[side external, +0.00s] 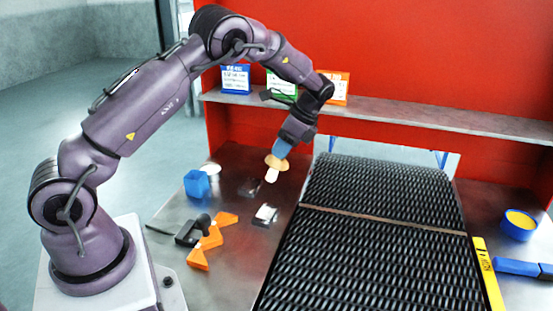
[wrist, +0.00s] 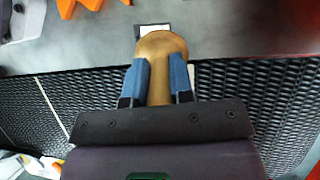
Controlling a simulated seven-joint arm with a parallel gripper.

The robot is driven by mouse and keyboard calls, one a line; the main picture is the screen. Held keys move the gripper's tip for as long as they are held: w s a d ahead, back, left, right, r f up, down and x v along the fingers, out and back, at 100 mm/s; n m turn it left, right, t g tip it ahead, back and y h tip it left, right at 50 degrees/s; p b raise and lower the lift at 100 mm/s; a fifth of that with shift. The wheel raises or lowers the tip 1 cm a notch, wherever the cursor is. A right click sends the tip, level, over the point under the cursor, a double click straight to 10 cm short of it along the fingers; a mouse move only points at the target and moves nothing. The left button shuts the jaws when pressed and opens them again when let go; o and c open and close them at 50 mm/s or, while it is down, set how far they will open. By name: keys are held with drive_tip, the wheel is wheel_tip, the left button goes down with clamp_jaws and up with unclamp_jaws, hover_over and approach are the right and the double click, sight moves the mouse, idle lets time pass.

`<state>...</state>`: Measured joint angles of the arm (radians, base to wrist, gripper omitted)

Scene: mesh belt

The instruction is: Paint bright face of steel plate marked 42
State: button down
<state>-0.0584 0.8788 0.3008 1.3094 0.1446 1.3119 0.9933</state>
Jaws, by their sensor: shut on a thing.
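My gripper (side external: 281,150) has blue fingers shut on a wooden brush (side external: 275,163), which points down with a pale tip. In the wrist view the brush's rounded tan part (wrist: 161,47) sticks out between the fingers (wrist: 158,88). The brush is above the steel table, left of the belt. Two small plates lie there: a dark one (side external: 250,187) and one with a bright patch (side external: 265,214). A pale plate edge (wrist: 153,29) shows behind the brush in the wrist view. I cannot read 42 on either plate. A blue bowl of yellow paint (side external: 520,224) stands far right.
The dark mesh belt (side external: 380,232) fills the middle. Orange brackets (side external: 212,241), a blue block (side external: 197,184) and a pale round dish (side external: 210,169) are on the left table. A yellow strip (side external: 488,276) and blue-handled tool (side external: 522,268) lie right. A shelf (side external: 400,112) crosses behind.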

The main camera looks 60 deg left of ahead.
drive_tip(key=shift+d, duration=0.5)
drive_tip(key=shift+f, duration=2.95)
drive_tip(key=shift+s+d+f, duration=1)
drive_tip(key=shift+s+d, duration=1.05)
drive_tip(key=shift+s, duration=0.25)
wheel_tip(320, 180, up, 8)
hover_over(286, 167)
drive_tip(key=shift+s+a, duration=0.15)
drive_tip(key=shift+a, duration=0.05)
